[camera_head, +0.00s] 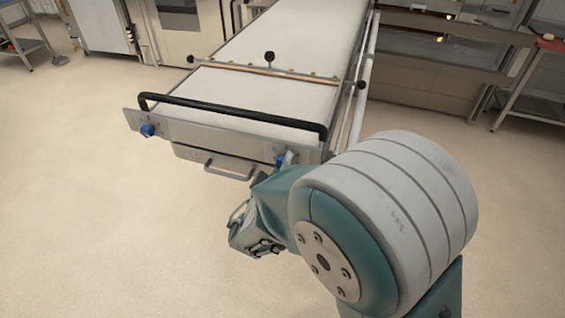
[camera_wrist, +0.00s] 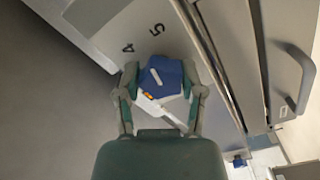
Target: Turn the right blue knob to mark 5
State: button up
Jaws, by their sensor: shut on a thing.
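The right blue knob (camera_wrist: 170,74) sits between the two fingers of my gripper (camera_wrist: 162,80) in the wrist view. The fingers are shut on it from both sides. A short white line shows on the knob's face, slanting toward the upper left, roughly toward mark 4 (camera_wrist: 128,47). Mark 5 (camera_wrist: 157,29) is printed on the grey panel above the knob. Other marks are not readable here. In the head view the right knob (camera_head: 280,161) shows as a small blue patch at the front right corner of the loader, partly hidden by my gripper.
The left blue knob (camera_head: 147,130) is at the other end of the front panel. A black bar handle (camera_head: 235,113) runs above the panel, and a metal handle (camera_head: 228,171) hangs below it. The floor (camera_head: 90,230) in front is clear.

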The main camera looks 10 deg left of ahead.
jog(key=shift+f+m, duration=0.25)
jog(key=shift+m, duration=1.25)
jog(key=shift+s, duration=0.1)
jog(key=o, duration=1.2)
jog(key=shift+c, duration=0.2)
jog(key=shift+a, duration=0.1)
jog(key=shift+r, duration=0.1)
jog(key=s, duration=1.1)
jog(key=shift+s+a, duration=0.4)
jog(key=shift+a, duration=0.05)
jog(key=shift+m, duration=0.3)
